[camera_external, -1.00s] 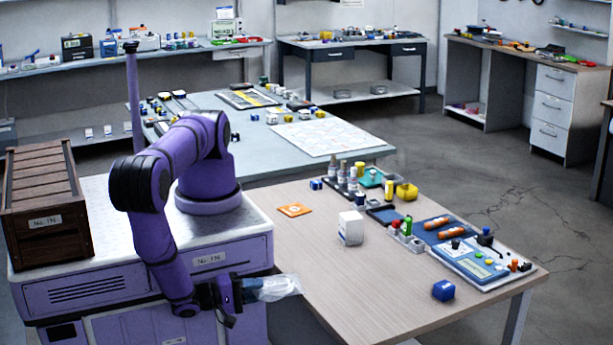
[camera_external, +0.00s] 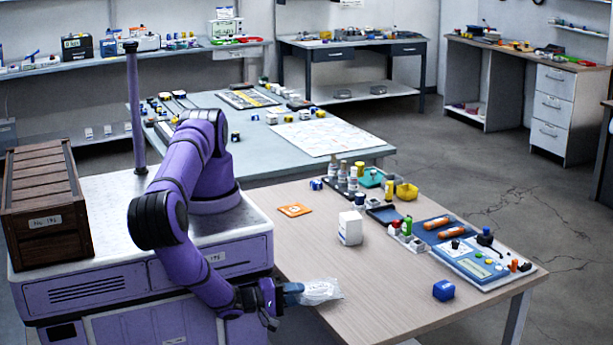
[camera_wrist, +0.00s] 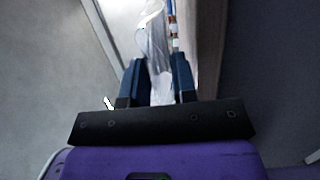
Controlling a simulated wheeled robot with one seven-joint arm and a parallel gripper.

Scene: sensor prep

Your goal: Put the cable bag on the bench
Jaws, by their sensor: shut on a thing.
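The cable bag (camera_external: 321,291) is a clear, crinkled plastic bag with pale contents. My gripper (camera_external: 291,293) is shut on its near end, and the bag sticks out to the right of the fingers. In the external view the bag overlaps the front left part of the wooden-topped bench (camera_external: 370,300); I cannot tell whether it touches the top. In the wrist view the bag (camera_wrist: 154,50) lies between the two blue fingers (camera_wrist: 160,82) and reaches away from them.
Bottles, trays and a blue device (camera_external: 466,259) line the right side. The bench's front middle is clear.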

